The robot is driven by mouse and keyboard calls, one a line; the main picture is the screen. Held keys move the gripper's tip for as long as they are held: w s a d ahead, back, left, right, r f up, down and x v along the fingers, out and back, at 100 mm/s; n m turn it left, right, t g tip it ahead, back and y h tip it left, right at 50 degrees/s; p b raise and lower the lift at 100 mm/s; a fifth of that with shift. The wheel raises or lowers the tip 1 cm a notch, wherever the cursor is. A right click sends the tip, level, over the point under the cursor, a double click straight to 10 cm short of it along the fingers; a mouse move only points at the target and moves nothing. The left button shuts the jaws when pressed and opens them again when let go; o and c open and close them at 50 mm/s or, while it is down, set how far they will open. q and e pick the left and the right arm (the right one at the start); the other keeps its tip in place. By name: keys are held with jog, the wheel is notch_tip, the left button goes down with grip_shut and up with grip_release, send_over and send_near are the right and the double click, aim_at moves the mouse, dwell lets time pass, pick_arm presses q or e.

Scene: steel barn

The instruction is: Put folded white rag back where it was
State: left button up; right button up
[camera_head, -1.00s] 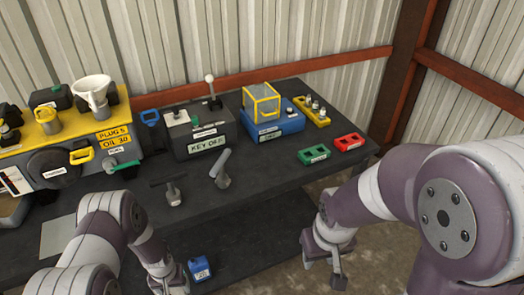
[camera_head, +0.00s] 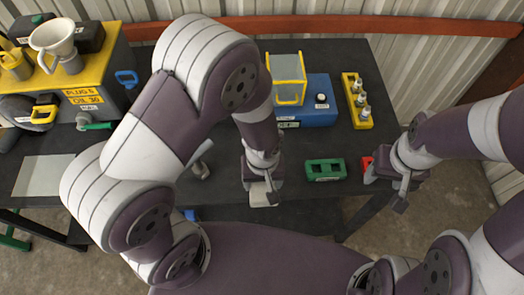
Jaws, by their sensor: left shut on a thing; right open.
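My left gripper (camera_head: 262,186) is shut on the folded white rag (camera_head: 263,198), a small pale piece showing below its fingers. It is over the dark table's front part, left of the green block. I cannot tell whether the rag touches the table. My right gripper (camera_head: 392,198) is open and empty, off the table's right end beside the red block. A flat pale grey sheet (camera_head: 43,177) lies on the table at the left.
The green block (camera_head: 325,170) and partly hidden red block (camera_head: 367,164) stand near the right gripper. Behind are a blue box (camera_head: 315,108) with a yellow-framed clear cover and a yellow tray (camera_head: 357,104). A yellow-topped machine (camera_head: 88,75) with a white funnel (camera_head: 55,40) stands at left.

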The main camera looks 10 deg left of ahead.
pick_arm(q)
jog(key=w+f, duration=0.1)
jog(key=w, duration=0.1)
jog(key=w+a+f+p, duration=0.1)
jog(key=w, duration=0.1)
jog(key=shift+f, duration=0.35)
jog(key=w+f, duration=0.1)
jog(key=w+a+f, duration=0.1)
jog(key=w, duration=0.1)
jog(key=w+f+p, duration=0.1)
jog(key=w, duration=0.1)
jog(key=shift+a+f, duration=0.1)
jog(key=shift+a, duration=0.25)
jog(key=f, duration=0.1)
jog(key=f+p, duration=0.1)
jog(key=f, duration=0.1)
jog(key=shift+s+f, duration=0.2)
jog(key=shift+f, duration=0.05)
jog(key=shift+w+d+f, duration=0.1)
jog(key=shift+f, duration=0.3)
jog(key=o, duration=1.1)
jog(key=shift+r, duration=0.1)
jog(key=shift+o, duration=0.5)
pick_arm(e)
jog(key=r, duration=0.3)
jog(key=shift+s+d+r, duration=0.1)
jog(key=shift+s+d, duration=0.15)
jog(key=shift+d, duration=0.1)
